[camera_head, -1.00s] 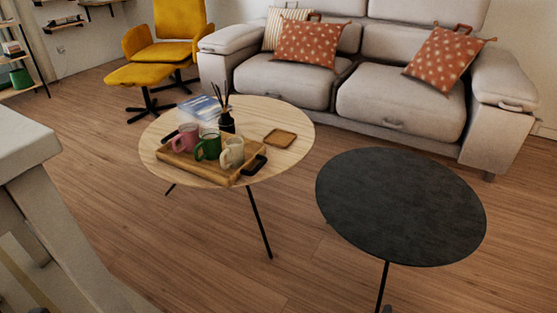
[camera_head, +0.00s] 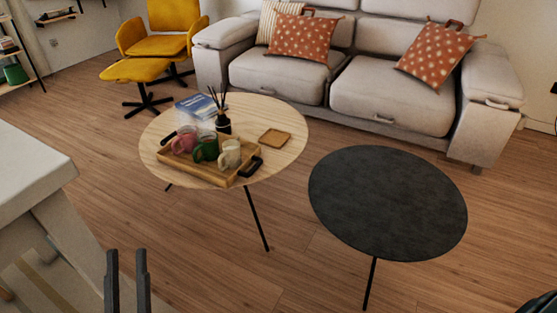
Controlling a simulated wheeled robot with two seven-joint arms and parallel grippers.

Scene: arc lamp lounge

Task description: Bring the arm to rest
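My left gripper (camera_head: 127,282) shows at the bottom left, its two dark fingers pointing up with a gap between them. It is open and empty, over the floor beside the pale table at the left edge. The rest of my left arm is out of view.
A pale table (camera_head: 30,165) stands at the left edge, close to my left gripper. A round wooden table (camera_head: 285,150) carries a tray (camera_head: 213,179) with mugs. A round black table (camera_head: 390,205) is right of it. A dark, unclear shape (camera_head: 542,304) is at the bottom right corner.

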